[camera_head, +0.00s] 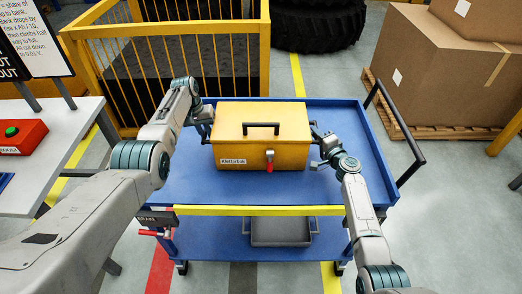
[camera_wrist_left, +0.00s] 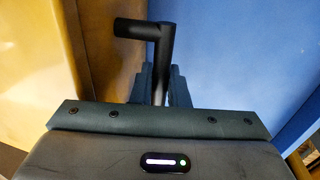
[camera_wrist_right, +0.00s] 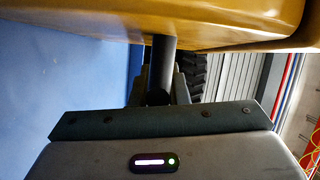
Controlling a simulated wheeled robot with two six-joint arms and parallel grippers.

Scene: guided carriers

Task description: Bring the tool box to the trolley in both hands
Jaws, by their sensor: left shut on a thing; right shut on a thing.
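The yellow tool box (camera_head: 262,139) is upright over the blue top deck of the trolley (camera_head: 340,180). My left gripper (camera_head: 207,122) is shut on the dark side handle (camera_wrist_left: 157,50) at the box's left end. My right gripper (camera_head: 322,146) is at the box's right end, shut on the other side handle (camera_wrist_right: 162,68). The yellow box wall also shows beside both grippers in the wrist views.
A grey tray (camera_head: 281,232) lies on the trolley's lower shelf. A yellow fenced cage (camera_head: 170,60) stands behind on the left, and cardboard boxes (camera_head: 440,70) on a pallet stand right. A white table (camera_head: 60,145) with a red button box (camera_head: 20,136) is at left. Deck on the right is bare.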

